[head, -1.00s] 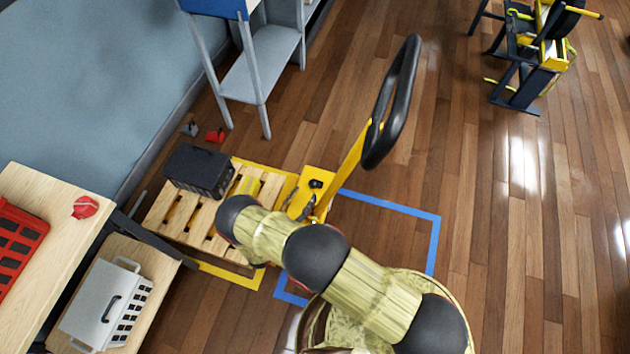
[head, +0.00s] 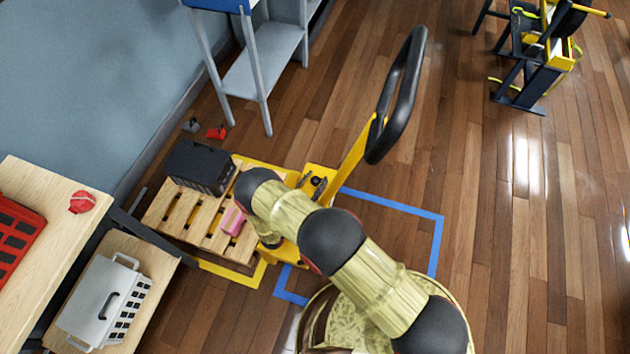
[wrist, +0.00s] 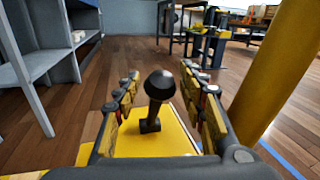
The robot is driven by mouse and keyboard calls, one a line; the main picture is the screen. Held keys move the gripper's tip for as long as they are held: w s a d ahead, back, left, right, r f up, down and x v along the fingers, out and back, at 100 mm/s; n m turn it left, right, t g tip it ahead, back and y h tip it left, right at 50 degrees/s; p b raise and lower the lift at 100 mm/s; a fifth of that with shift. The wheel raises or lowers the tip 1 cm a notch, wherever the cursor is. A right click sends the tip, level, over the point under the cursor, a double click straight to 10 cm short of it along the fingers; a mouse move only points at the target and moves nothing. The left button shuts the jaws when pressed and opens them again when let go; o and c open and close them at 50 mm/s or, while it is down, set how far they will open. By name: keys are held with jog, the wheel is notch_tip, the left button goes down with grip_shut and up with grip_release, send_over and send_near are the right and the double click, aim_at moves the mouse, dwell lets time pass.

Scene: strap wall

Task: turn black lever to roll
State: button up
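The black lever (wrist: 155,105) has a round knob on a short stem and stands on a yellow plate (wrist: 165,140) in the wrist view. My gripper (wrist: 160,82) is open, with one finger on each side of the lever, and a gap shows between the knob and each finger. In the head view the lever's dark knob (head: 316,181) shows small at the base of the yellow pallet jack, under the tall black loop handle (head: 398,95). My gripper is partly hidden there behind my arm.
A yellow post (wrist: 275,75) rises close to the right of my gripper. A wooden pallet (head: 195,225) with a black crate (head: 200,168) and a pink block (head: 233,220) lies left of the jack. A grey shelf (head: 262,75) stands behind.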

jog(key=c, duration=1)
